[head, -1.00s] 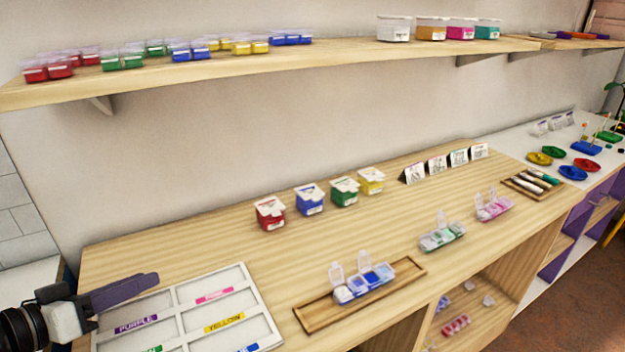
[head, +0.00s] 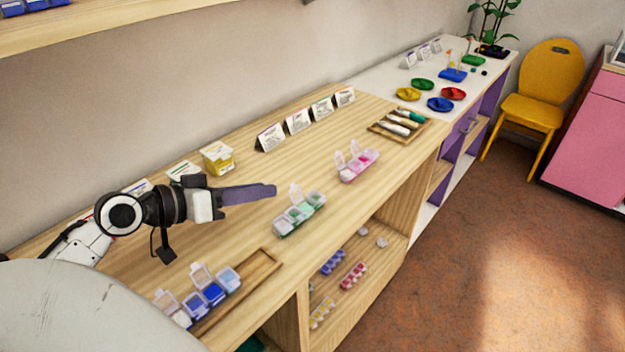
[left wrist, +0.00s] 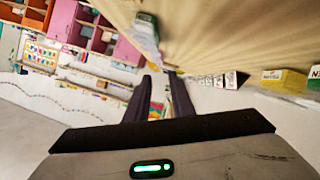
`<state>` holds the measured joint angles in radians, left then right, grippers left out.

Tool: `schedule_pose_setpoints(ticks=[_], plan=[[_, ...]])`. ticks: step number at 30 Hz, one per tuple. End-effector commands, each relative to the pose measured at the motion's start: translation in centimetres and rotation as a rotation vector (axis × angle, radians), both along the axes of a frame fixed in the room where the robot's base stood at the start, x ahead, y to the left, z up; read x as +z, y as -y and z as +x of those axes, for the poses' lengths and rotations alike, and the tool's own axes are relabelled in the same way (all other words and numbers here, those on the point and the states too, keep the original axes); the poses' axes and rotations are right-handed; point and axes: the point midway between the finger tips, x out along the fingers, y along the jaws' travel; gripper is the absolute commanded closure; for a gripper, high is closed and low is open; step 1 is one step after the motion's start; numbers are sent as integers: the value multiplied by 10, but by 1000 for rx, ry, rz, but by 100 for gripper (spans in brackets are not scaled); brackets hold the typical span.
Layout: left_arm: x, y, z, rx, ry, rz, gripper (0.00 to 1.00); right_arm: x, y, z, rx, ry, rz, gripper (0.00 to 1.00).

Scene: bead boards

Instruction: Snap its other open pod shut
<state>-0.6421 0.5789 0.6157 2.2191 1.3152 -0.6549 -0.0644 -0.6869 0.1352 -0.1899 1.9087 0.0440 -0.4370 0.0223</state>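Three pod boxes stand on the wooden counter. The blue pod box (head: 206,297) is on a wooden tray at lower left with two clear lids raised. The pink pod box (head: 358,166) has two lids up. My left gripper (head: 274,190) hovers over the counter, behind and left of the green box, touching nothing. In the left wrist view its fingers (left wrist: 159,97) are apart and empty, with a green pod box (left wrist: 146,38) beyond them. My right gripper is out of view.
A yellow lidded tub (head: 217,160) stands behind my left gripper, and several white cards (head: 298,121) stand along the wall. A tray of markers (head: 398,125) lies beyond the pink box. Shelves under the counter hold more pod boxes (head: 353,275).

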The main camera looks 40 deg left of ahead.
Motion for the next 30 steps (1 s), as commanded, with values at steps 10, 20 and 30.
schedule_pose_setpoints(ticks=[10,20,30], plan=[[-17,17,56,-5,4,-2,78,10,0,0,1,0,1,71],[-30,25,83,-5,1,0,78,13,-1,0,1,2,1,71],[-31,25,84,-6,0,1,85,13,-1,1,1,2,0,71]])
